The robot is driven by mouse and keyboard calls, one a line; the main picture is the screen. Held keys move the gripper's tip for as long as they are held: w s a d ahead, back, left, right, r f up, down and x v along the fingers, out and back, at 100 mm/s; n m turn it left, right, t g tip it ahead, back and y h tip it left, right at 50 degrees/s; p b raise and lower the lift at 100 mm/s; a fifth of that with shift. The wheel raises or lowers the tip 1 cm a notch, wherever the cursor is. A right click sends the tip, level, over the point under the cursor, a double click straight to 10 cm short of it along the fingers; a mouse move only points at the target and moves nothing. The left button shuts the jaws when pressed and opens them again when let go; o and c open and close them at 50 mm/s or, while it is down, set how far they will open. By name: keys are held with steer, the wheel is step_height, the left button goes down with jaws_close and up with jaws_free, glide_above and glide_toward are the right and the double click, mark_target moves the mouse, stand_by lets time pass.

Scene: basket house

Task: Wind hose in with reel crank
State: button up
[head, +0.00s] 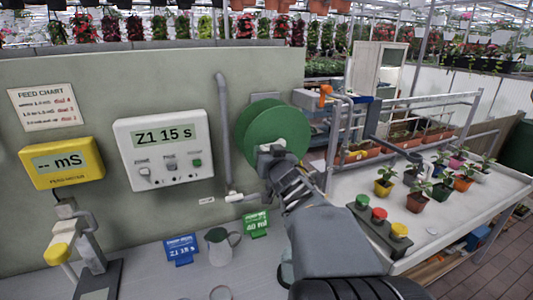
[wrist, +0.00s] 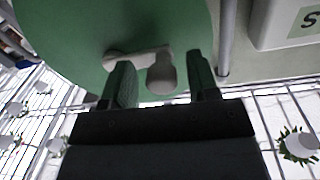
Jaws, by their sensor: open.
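The green hose reel (head: 268,122) is mounted on the grey-green wall panel, and its disc fills the top of the wrist view (wrist: 70,30). A pale crank arm (wrist: 122,57) with a rounded knob (wrist: 161,78) stands out from the disc. My gripper (head: 272,156) is in front of the reel's lower part. In the wrist view its two fingers are open, one on each side of the knob, with a gap visible on both sides. I cannot make out the hose.
A grey pipe (head: 223,120) runs down the wall left of the reel. A white control box (head: 163,147) hangs further left. A jug (head: 221,244) and signs stand on the bench below. Red, green and yellow buttons (head: 379,214) and potted plants are at right.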

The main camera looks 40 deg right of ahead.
steer(key=shift+a, duration=0.1)
jaws_close()
stand_by(0.4)
steer(key=shift+r, duration=0.1)
